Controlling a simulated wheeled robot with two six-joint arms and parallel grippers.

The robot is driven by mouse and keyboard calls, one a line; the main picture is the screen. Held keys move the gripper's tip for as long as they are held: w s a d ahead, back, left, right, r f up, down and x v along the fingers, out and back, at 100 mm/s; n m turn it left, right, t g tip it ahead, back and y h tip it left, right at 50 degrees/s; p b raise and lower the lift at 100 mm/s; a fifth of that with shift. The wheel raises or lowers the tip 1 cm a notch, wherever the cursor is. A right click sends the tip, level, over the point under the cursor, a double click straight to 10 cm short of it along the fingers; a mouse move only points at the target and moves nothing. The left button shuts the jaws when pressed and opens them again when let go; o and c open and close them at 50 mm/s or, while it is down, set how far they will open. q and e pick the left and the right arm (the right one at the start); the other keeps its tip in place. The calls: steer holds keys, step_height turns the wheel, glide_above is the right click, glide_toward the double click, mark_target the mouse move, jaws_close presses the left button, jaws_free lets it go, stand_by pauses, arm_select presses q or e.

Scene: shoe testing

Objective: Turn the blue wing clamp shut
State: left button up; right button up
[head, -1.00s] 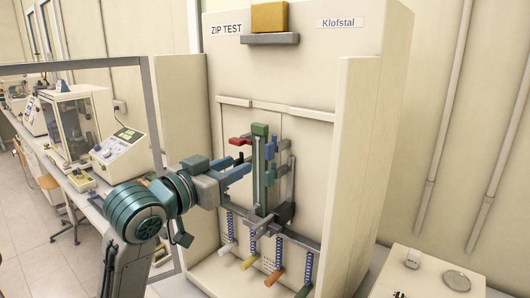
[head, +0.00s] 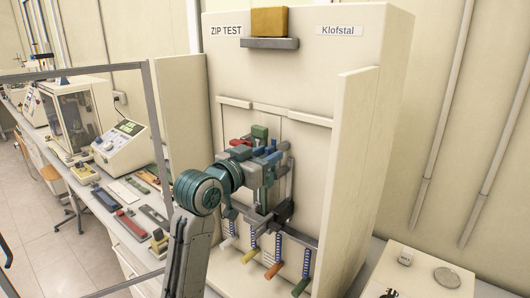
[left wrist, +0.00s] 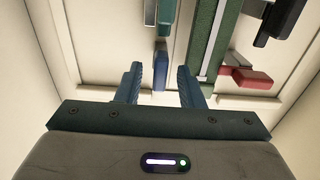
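The blue wing clamp (left wrist: 160,68) shows in the left wrist view as a dark blue block on the test rig, between my finger tips. My left gripper (left wrist: 160,86) is open, with one blue-grey finger on each side of the block and a visible gap to each. In the head view my left gripper (head: 272,156) is in front of the rig's upright column and covers much of the clamp. How far the clamp is turned cannot be told. My right gripper is not in view.
A red wing (left wrist: 258,79) sits beside the green column (left wrist: 208,35). Several zip strips with coloured handles (head: 273,271) hang below. The tall cabinet (head: 358,200) has a side wall on the right. A counter with tools (head: 130,220) is on the left.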

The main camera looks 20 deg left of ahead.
arm_select(q)
jaws_close()
